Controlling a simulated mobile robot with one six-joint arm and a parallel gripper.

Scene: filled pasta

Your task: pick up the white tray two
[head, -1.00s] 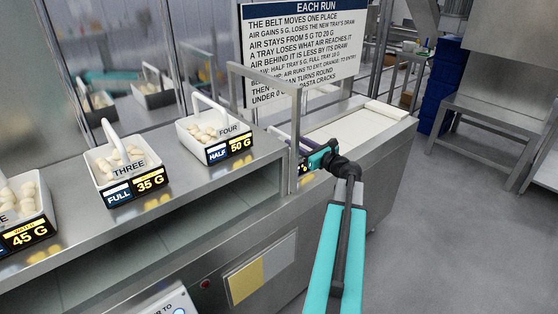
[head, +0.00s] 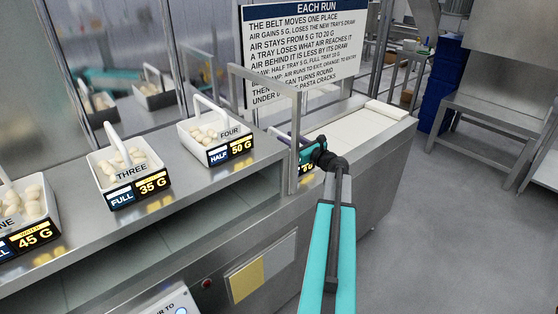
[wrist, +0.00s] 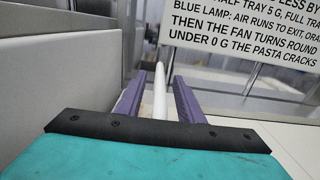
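My gripper (head: 284,137) is by the upright metal frame, at the right end of the tray row. In the wrist view its two purple fingers (wrist: 160,95) stand apart, with a slim white handle (wrist: 160,92) upright between them. A gap shows on each side of the handle. The tray below that handle is mostly hidden by my gripper, and its number cannot be read. In the head view a small dark and yellow label (head: 307,168) shows under my gripper. No tray marked two is readable.
White trays of pasta stand on the steel counter: one (head: 50,219), three (head: 147,181) and four (head: 235,142). The metal frame (head: 293,160) stands close beside my gripper. A rules sign (head: 300,50) is behind. The pale belt (head: 370,130) to the right is clear.

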